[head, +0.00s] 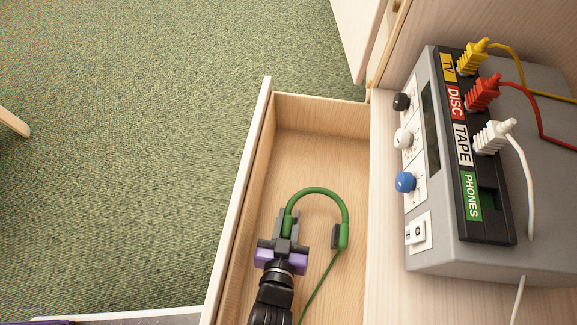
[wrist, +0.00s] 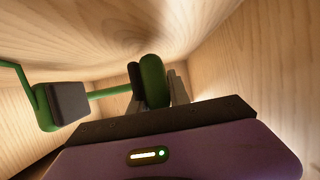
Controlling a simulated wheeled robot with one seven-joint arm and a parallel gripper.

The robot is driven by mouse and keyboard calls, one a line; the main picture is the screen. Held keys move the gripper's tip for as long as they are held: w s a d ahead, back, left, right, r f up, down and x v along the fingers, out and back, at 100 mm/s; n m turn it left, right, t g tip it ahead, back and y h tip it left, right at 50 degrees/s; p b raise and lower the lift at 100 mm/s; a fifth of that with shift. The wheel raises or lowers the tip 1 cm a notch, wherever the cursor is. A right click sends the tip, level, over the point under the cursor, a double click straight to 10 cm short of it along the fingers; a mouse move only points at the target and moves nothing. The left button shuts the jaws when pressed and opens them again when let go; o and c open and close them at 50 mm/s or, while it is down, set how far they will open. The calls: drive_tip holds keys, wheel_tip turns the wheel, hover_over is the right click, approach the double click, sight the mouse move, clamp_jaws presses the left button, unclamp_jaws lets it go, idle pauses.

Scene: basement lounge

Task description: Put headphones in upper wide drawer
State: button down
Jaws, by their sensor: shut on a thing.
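The green headphones (head: 328,193) have a curved band, dark ear pads and a green cable running down. In the head view they are inside the open wooden drawer (head: 312,145). My gripper (head: 285,222) is inside the drawer too, shut on the left ear cup. The wrist view shows that green ear cup (wrist: 152,82) between the fingers, with the other cup (wrist: 60,106) free at the left. Wooden drawer walls surround them. I cannot tell whether the headphones touch the drawer floor.
A grey audio box (head: 431,180) with TV, DISC, TAPE and PHONES labels stands right of the drawer. Yellow, red and white plugs sit in it; the PHONES socket (head: 486,203) has no plug. Another open wooden panel (head: 362,35) is at the top. Green carpet lies left.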

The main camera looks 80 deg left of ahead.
drive_tip(key=shift+f, duration=0.9)
drive_tip(key=shift+f+b, duration=0.2)
drive_tip(key=shift+b, duration=0.1)
drive_tip(key=c, duration=1.2)
unclamp_jaws()
drive_tip(key=shift+c, duration=0.2)
drive_tip(key=shift+r, duration=0.25)
drive_tip(key=p+v, duration=0.4)
drive_tip(key=v, duration=0.8)
